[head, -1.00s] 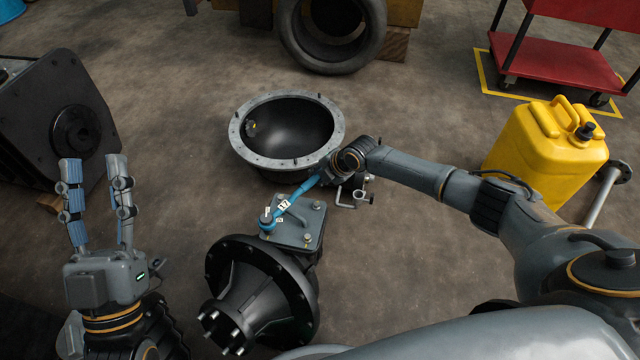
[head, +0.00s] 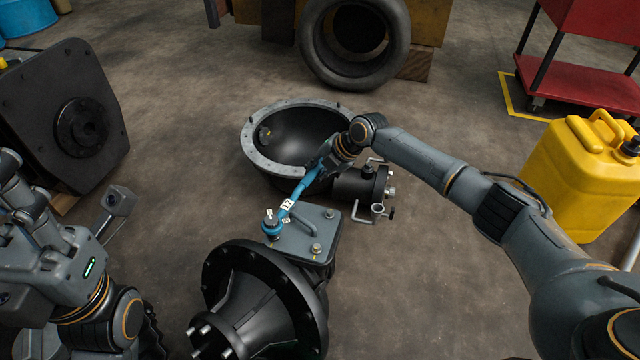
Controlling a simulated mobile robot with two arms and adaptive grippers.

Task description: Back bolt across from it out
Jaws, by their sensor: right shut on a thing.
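A blue wrench (head: 300,190) marked 17 has its ring end around a bolt at the left corner of a grey cover plate (head: 296,247). My right gripper (head: 322,165) is shut on the wrench's upper end, close to the bowl-shaped housing. Two other bolts show on the plate: one at the back right (head: 330,213) and one at the front right (head: 316,248).
A bowl-shaped grey housing (head: 262,155) lies behind the plate, with a black cylindrical part (head: 355,186) beside it. A black flanged housing (head: 265,300) stands in front. A yellow canister (head: 580,180) is at right, a black box (head: 70,120) at left. Floor between is bare.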

